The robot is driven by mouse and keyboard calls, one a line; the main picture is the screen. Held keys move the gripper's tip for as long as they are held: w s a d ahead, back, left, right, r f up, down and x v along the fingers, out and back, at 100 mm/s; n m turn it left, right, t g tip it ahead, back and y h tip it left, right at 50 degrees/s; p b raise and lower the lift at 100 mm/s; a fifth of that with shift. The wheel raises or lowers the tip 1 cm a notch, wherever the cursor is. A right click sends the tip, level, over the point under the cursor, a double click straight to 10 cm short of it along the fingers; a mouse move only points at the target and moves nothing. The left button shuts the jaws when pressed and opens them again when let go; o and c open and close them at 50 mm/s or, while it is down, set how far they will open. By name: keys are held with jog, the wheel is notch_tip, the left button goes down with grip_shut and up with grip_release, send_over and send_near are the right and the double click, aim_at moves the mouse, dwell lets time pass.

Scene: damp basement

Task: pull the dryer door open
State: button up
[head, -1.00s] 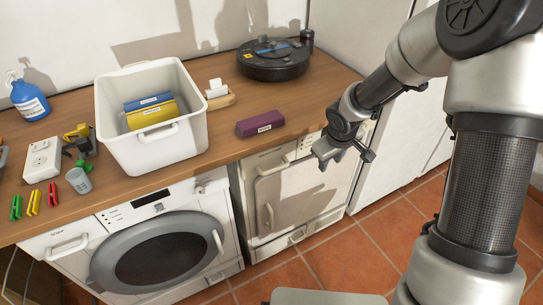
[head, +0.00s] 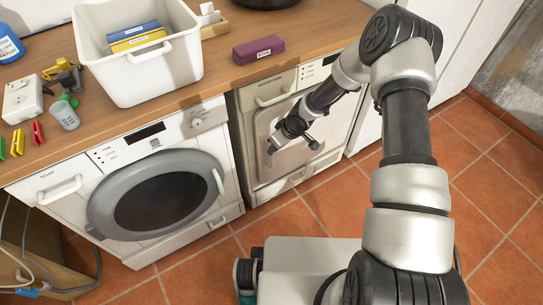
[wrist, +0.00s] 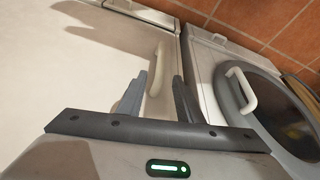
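The dryer (head: 250,185) is the white machine with the squarish door, right of the round-doored washer. Its door (head: 296,158) looks shut. My gripper (head: 271,146) is in front of the door's left part and hides the handle in the head view. In the wrist view, the pale upright door handle (wrist: 158,62) shows between the two spread fingers of my gripper (wrist: 161,76), close to their tips. The gripper is open. I cannot tell whether a finger touches the handle.
The washer (head: 110,165) stands close on the left; its round door handle also shows in the wrist view (wrist: 242,92). The wooden worktop (head: 222,78) above holds a white tub (head: 150,75) and a purple box (head: 258,50). Tiled floor (head: 310,215) in front of the dryer is clear.

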jog(key=b, duration=0.2)
send_over(272, 166)
jog(key=w, duration=0.1)
notch_tip(272, 166, down, 7)
jog(key=shift+a+f, duration=0.1)
jog(key=shift+f, duration=0.05)
jog(key=shift+c, duration=0.5)
grip_shut()
